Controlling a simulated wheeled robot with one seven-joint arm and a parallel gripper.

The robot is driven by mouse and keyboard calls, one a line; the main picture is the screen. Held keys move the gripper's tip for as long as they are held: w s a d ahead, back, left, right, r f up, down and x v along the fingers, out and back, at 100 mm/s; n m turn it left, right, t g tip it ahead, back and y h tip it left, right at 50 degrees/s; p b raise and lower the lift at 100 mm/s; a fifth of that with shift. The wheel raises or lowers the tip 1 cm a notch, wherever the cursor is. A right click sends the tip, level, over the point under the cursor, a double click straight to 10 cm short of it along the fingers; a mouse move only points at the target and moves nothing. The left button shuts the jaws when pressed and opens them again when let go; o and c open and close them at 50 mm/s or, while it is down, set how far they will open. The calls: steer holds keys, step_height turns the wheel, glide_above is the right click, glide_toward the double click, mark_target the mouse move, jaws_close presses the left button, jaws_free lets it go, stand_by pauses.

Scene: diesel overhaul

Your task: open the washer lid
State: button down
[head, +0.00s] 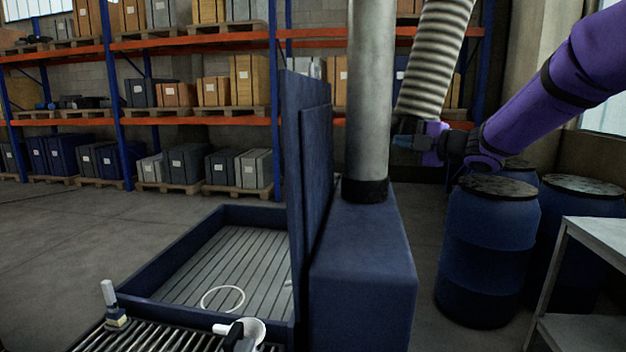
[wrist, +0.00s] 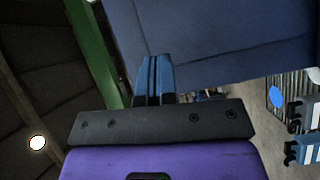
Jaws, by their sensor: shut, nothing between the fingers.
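The washer is a dark blue tub (head: 165,250) with a slatted grey floor. Its blue lid (head: 303,160) stands upright along the tub's right side, so the tub is uncovered. My gripper (head: 400,142) is at the end of the purple arm, to the right of the lid and the grey column, apart from the lid in the picture. In the wrist view, the two blue fingers (wrist: 153,62) are together with nothing between them. A broad blue surface (wrist: 220,35) fills the area beyond them; I cannot tell which washer part it is.
A grey vertical column (head: 370,90) rises from a blue housing (head: 362,270) beside the lid. A ribbed hose (head: 433,60) hangs near my gripper. Blue drums (head: 487,250) and a metal table (head: 595,235) stand at right. A white ring (head: 222,309) lies in the tub. Floor at left is clear.

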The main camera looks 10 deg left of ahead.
steer(key=s+a+f+n+g+y, duration=0.1)
steer(key=a+f+n+g+y, duration=0.2)
steer(key=a+f+n+g, duration=0.5)
steer(key=g, duration=0.2)
glide_toward(303, 178)
steer(key=a, duration=0.7)
steer(key=shift+s+a, duration=0.25)
steer(key=a+h, duration=0.2)
steer(key=a, duration=0.4)
steer(key=shift+w+f, duration=0.15)
steer(key=shift+a, duration=0.15)
